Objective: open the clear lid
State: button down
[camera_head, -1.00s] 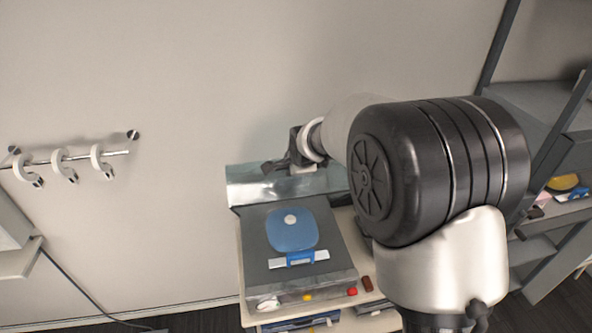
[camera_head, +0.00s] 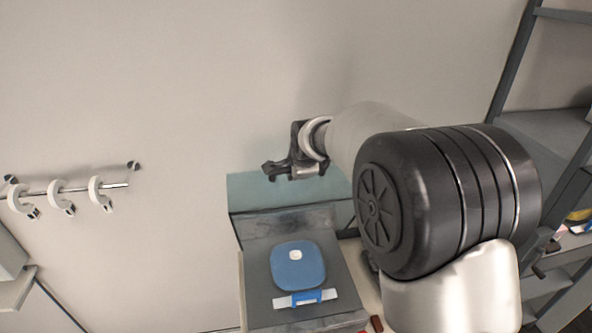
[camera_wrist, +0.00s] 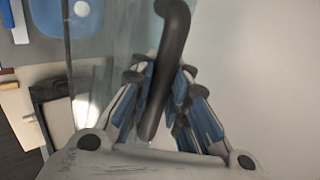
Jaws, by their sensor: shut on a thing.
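The clear lid (camera_head: 290,192) stands raised along the back edge of a dark grey case (camera_head: 258,262), its pane a pale teal strip in the head view. In the wrist view the clear pane (camera_wrist: 112,35) runs up left of the fingers. My gripper (camera_head: 283,170) is at the lid's upper edge; in the wrist view my gripper (camera_wrist: 160,95) is shut on a dark, bent bar handle (camera_wrist: 172,50). The handle's join to the lid is hard to make out. The case is uncovered from above.
A blue rounded object with a white knob (camera_head: 297,266) and a white-and-blue piece (camera_head: 306,298) lie on the case. A wall rail with white hooks (camera_head: 60,197) is at left. Grey shelving (camera_head: 545,140) stands at right. The wall is close behind the lid.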

jog(key=c, duration=2)
grip_release()
jog(key=shift+w+r, duration=0.1)
jog(key=shift+r, duration=0.25)
jog(key=shift+c, duration=0.2)
jog(key=o, duration=0.4)
jog(key=shift+s+d, duration=0.1)
jog(key=shift+s, duration=0.25)
jog(key=shift+o, duration=0.5)
jog(key=shift+w+f, duration=0.15)
jog(key=shift+w, duration=0.05)
jog(key=v, duration=1.2)
jog(key=s+d+f+n+g+h+b, duration=0.1)
jog(key=s+d+f+n+b, duration=0.3)
jog(key=s+d+f+b, duration=0.35)
jog(key=s+d+f+n+h+b, duration=0.1)
jog(key=s+d+f+n+b, duration=0.3)
jog(key=s+f+b, duration=0.55)
jog(key=s+d+f+n+g+b, duration=0.1)
jog(key=s+d+f+n+b, duration=0.2)
jog(key=s+f+b, duration=0.2)
jog(key=s+d+f+n+g+b, duration=0.1)
jog(key=s+d+f+n+b, duration=0.2)
jog(key=s+f, duration=0.8)
jog(key=s+b, duration=0.2)
jog(key=s, duration=0.1)
jog(key=shift+s+d+f+n, duration=0.15)
jog(key=shift+d+f+n, duration=0.1)
jog(key=shift+n, duration=0.15)
